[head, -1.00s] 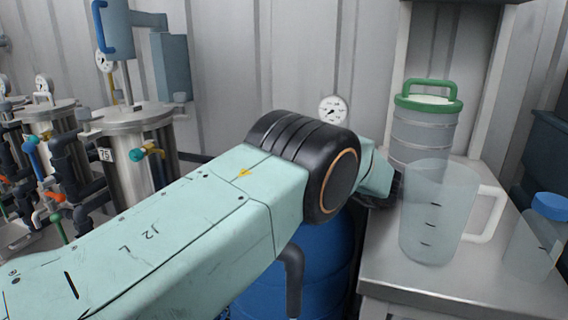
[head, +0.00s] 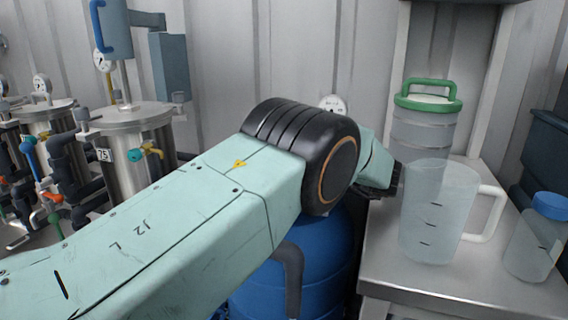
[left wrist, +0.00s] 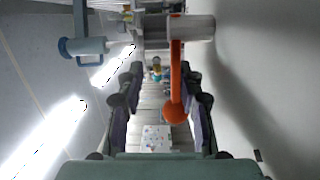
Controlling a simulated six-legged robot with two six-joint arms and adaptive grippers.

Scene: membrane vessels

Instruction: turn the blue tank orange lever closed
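In the head view, the blue tank (head: 325,255) stands behind and below my left arm, which hides much of it. In the left wrist view, an orange lever (left wrist: 176,80) with a rounded end hangs down from a pale pipe piece. It appears between the two fingers of my left gripper (left wrist: 162,82), nearer the right finger. The fingers are apart, with a gap to the left of the lever; I cannot tell whether the right finger touches it. In the head view, the lever is hidden and only dark parts of the left gripper show. My right gripper is out of view.
A metal bench (head: 400,275) at right holds a clear jug (head: 432,225), close to my left wrist, a green-lidded container (head: 425,125) and a blue-capped bottle (head: 535,240). Steel vessels (head: 130,165) with pipes stand at left. A gauge (head: 333,104) is on the wall behind my arm.

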